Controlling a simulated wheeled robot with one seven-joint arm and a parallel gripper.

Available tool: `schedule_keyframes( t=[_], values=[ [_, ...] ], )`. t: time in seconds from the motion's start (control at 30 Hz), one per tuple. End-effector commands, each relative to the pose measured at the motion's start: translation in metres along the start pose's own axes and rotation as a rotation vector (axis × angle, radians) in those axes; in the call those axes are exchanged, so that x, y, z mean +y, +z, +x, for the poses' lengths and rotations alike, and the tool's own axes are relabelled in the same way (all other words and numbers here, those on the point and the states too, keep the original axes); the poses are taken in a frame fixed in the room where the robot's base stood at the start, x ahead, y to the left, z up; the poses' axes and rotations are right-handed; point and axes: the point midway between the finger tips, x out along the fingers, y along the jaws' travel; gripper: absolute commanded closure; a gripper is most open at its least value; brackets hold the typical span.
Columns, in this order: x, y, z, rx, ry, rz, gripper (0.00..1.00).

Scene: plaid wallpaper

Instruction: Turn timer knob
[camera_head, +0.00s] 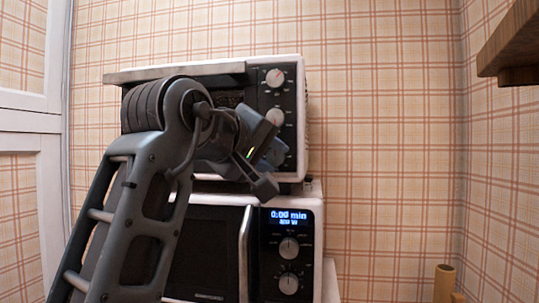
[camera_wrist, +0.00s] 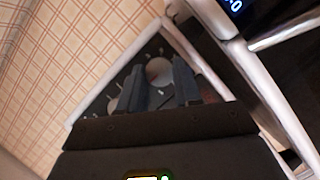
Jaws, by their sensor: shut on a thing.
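The toaster oven (camera_head: 303,115) stands on top of a microwave, with its black control panel at the right of its front. Its top knob (camera_head: 275,78) and middle knob (camera_head: 275,117) show in the head view. My gripper (camera_head: 276,153) is at the lower part of this panel and hides the lowest knob there. In the wrist view, the lowest knob (camera_wrist: 160,72) sits between the two fingers of my gripper (camera_wrist: 158,68), which are shut on it. Another knob (camera_wrist: 112,105) shows beside the left finger. The knob labels are too small to read.
The microwave (camera_head: 316,205) below has a lit display reading 0:00 min and two knobs. Its handle (camera_head: 245,245) stands out near my gripper. A wooden shelf (camera_head: 510,45) juts in at upper right.

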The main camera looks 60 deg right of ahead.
Motion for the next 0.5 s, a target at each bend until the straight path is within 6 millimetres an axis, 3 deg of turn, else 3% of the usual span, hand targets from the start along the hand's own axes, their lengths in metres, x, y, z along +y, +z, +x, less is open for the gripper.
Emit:
schedule_keyframes(
  t=[0.5],
  values=[
    [0.003, 0.0, 0.0, -0.001, -0.109, 0.26, 0.97]
  ],
)
